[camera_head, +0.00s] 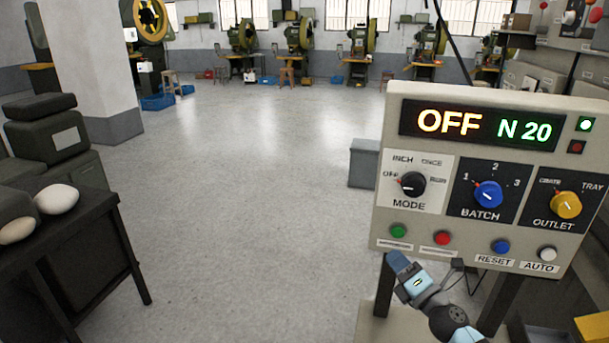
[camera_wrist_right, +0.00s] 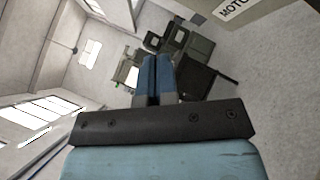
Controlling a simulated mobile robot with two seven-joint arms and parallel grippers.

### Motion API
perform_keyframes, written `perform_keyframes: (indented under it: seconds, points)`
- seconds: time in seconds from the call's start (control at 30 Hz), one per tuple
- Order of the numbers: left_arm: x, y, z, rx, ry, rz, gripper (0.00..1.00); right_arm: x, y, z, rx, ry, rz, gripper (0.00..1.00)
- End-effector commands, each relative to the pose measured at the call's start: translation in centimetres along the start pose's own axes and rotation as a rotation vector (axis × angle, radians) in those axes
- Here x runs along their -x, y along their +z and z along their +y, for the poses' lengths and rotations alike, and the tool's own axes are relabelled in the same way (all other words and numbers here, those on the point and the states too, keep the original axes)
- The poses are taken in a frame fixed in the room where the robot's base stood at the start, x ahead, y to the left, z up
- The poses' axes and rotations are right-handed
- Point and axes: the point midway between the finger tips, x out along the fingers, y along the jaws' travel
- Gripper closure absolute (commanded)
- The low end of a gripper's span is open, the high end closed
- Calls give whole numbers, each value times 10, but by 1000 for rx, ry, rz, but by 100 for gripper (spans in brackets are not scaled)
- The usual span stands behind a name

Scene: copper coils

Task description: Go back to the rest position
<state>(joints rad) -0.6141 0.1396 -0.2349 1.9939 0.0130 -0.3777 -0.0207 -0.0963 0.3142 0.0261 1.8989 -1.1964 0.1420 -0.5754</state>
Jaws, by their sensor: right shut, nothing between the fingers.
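My right gripper (camera_head: 398,262) is in front of the lower left part of the control panel (camera_head: 384,200), below its green button (camera_head: 398,230). Its blue fingers are together with nothing between them. In the right wrist view the shut fingers (camera_wrist_right: 157,70) point out into the room, away from the camera. I cannot tell whether the fingertips touch the panel. The panel's display (camera_head: 480,126) reads OFF and N 20. My left gripper is in neither view.
The mode knob (camera_head: 412,184), blue batch knob (camera_head: 488,194) and yellow outlet knob (camera_head: 566,205) sit on the panel. A dark table (camera_head: 75,240) stands at left. A grey box (camera_head: 363,163) stands behind the panel's left edge. The floor (camera_head: 240,200) between is clear.

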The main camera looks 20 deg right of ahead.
Motion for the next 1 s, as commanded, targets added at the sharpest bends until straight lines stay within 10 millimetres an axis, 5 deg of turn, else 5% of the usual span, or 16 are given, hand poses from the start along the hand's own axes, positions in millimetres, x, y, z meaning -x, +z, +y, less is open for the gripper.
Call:
perform_keyframes:
  seconds: [0.13, 0.27, 0.43, 0.6, 0.8, 1.0]
  points:
    - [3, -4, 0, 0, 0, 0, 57, 10, -12, -3, -115, -28, -6, 100]
    - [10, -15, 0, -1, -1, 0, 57, 47, -52, -14, -486, -135, -37, 100]
    - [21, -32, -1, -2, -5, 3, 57, 127, -134, -29, -1175, -414, -155, 100]
    - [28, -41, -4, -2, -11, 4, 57, 202, -208, -24, -1697, -694, -304, 100]
    - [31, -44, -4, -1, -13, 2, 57, 245, -250, -11, -1968, -868, -410, 100]
    - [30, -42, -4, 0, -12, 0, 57, 250, -256, -10, -2001, -888, -423, 100]
